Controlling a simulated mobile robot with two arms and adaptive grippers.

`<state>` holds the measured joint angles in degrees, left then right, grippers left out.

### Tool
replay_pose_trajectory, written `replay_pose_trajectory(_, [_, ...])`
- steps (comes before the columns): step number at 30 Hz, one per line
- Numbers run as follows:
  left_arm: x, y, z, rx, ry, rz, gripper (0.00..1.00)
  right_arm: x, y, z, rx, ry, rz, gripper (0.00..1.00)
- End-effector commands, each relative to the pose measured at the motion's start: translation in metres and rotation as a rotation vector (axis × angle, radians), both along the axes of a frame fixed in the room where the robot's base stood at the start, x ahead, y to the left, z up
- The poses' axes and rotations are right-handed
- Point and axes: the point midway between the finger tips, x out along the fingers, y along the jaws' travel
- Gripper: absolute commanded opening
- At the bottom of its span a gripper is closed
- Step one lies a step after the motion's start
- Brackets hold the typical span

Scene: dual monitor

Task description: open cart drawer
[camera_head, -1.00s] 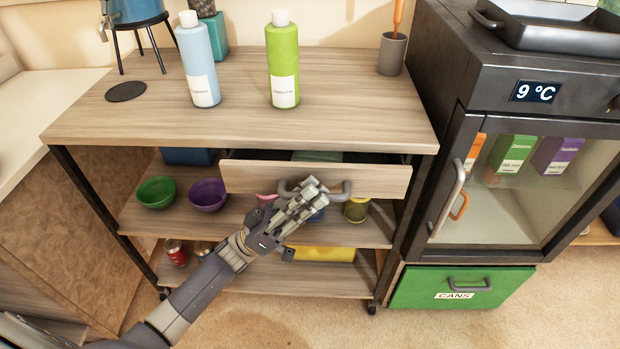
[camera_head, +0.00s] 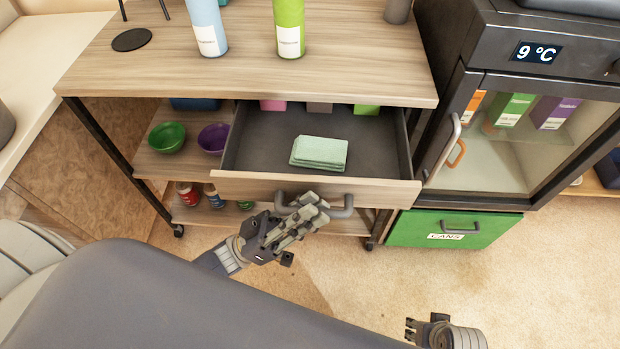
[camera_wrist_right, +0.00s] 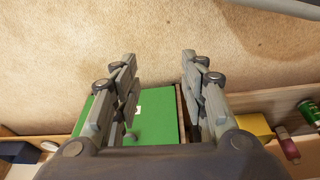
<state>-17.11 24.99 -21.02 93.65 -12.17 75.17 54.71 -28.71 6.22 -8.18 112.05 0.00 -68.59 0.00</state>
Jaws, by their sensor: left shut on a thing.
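The cart drawer (camera_head: 240,188) is pulled well out from under the wooden cart top, with its dark inside showing. A folded pale green cloth (camera_head: 319,153) lies in it, with pink, grey and green items at the back. My left gripper (camera_head: 308,207) is shut on the grey drawer handle (camera_head: 347,207) at the drawer's front; its fingers hide part of the handle. My right gripper (camera_head: 432,328) is low at the bottom right, away from the cart. The right wrist view shows its fingers (camera_wrist_right: 158,62) spread apart with nothing between them.
Two bottles stand on the cart top (camera_head: 160,75). Green (camera_head: 167,137) and purple (camera_head: 213,139) bowls sit on the shelf below. A dark fridge (camera_head: 545,95) stands to the right, with a green drawer labelled CANS (camera_head: 415,228) beneath it. Carpet (camera_head: 540,285) in front is clear.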

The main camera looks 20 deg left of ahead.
Motion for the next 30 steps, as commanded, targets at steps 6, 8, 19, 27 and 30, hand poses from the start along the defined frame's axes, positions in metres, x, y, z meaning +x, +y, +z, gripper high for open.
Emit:
replay_pose_trajectory(6, [-0.035, -0.010, 0.001, 0.001, 0.005, -0.002, 0.00, -0.009, -0.001, -0.035, -0.002, 0.022, 0.004, 0.40])
replay_pose_trajectory(8, [-0.043, -0.012, 0.001, 0.002, 0.005, -0.001, 0.00, -0.011, -0.001, -0.043, -0.002, 0.026, 0.004, 0.40])
replay_pose_trajectory(19, [-0.071, -0.020, 0.000, 0.001, 0.002, 0.000, 0.00, -0.021, -0.002, -0.069, -0.004, 0.038, 0.007, 0.40])
replay_pose_trajectory(27, [-0.073, -0.021, -0.001, 0.002, 0.001, 0.000, 0.00, -0.022, -0.002, -0.071, -0.004, 0.038, 0.007, 0.40])
replay_pose_trajectory(30, [-0.072, -0.021, -0.001, 0.003, 0.002, 0.000, 0.00, -0.022, -0.002, -0.071, -0.004, 0.039, 0.007, 0.40])
